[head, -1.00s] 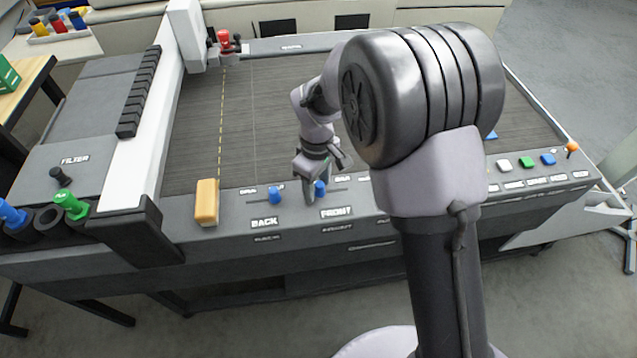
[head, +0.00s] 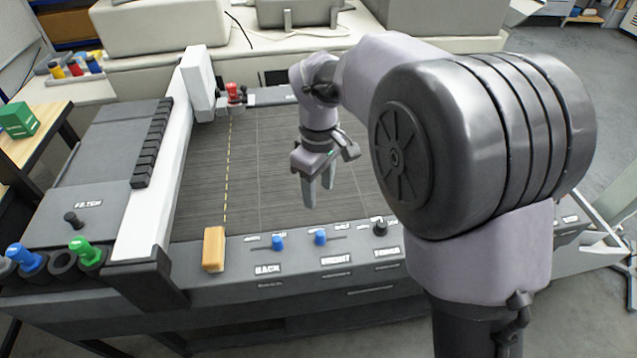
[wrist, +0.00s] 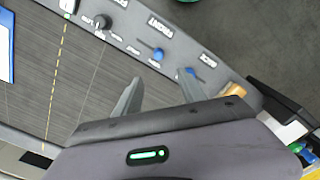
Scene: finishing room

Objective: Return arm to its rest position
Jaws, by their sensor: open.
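My gripper (head: 318,186) hangs above the dark machine bed (head: 275,150) in the head view, fingers pointing down. Its two fingers are apart with nothing between them. In the wrist view my gripper (wrist: 160,92) shows both fingertips spread over the bed and the front control strip. It touches nothing that I can see. The front strip carries two blue knobs, one at left (head: 278,243) and one at right (head: 320,237), and a black knob (head: 380,227). My arm's large joint hides the right part of the bed and strip.
A tan block (head: 214,249) sits at the bed's front left. A white gantry beam (head: 150,185) crosses the left side, with a red-topped tool head (head: 233,92). Blue (head: 25,257) and green (head: 87,250) handled tools stand at far left. A green box (head: 18,119) is on the wooden table.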

